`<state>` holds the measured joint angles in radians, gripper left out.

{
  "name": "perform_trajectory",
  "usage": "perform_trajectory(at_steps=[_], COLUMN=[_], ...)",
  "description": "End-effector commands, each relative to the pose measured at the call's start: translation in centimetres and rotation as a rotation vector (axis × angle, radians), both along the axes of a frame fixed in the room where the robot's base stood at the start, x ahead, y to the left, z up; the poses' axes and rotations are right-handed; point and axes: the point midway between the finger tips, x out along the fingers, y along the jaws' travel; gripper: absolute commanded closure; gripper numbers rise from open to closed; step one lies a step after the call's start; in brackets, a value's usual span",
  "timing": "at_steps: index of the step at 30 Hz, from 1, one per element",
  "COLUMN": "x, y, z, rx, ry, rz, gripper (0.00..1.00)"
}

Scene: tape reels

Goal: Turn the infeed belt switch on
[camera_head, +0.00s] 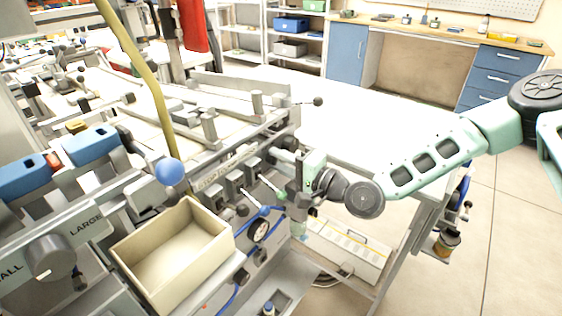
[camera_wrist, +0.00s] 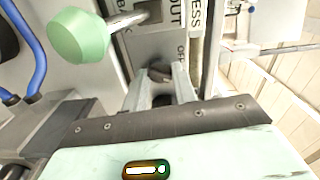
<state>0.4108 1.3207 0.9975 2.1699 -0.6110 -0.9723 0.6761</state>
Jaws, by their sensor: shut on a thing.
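My gripper (camera_head: 288,188) is at the right end of the machine's front control panel in the head view. In the wrist view my gripper (camera_wrist: 161,82) has its two pale fingers closed around a small dark switch knob (camera_wrist: 160,73) on a grey panel. The word OFF is printed just to the right of this knob, with OUT and PRESS further up. The knob is mostly hidden between the fingers, and its full label cannot be read. In the head view my gripper covers this switch.
A green rounded knob (camera_wrist: 78,35) on a metal stem is close to the left of my fingers. Blue tubing (camera_wrist: 35,60) runs at the far left. In the head view, a cream bin (camera_head: 170,255) and a gauge (camera_head: 258,229) are left of my gripper. Open floor is at right.

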Motion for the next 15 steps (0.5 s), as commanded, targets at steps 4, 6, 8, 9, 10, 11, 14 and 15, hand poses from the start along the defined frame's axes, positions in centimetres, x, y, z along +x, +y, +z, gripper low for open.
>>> perform_trajectory(at_steps=[4,6,8,9,10,11,14,15], x=[0.05,0.04,0.04,0.04,0.04,0.04,0.04,0.04], y=[-0.12,-0.1,-0.09,-0.09,-0.09,-0.09,-0.09,-0.09], z=[-0.11,-0.11,-0.09,-0.09,-0.08,-0.08,-0.08,-0.08], rx=[0.039,0.054,0.063,0.068,0.071,0.073,0.078,0.079], ry=[0.053,0.071,0.083,0.088,0.092,0.095,0.101,0.103], rz=[-0.002,-0.002,-0.002,-0.002,-0.002,-0.002,-0.002,-0.002], gripper=[0.95,0.95,0.95,0.95,0.95,0.95,0.95,0.95])
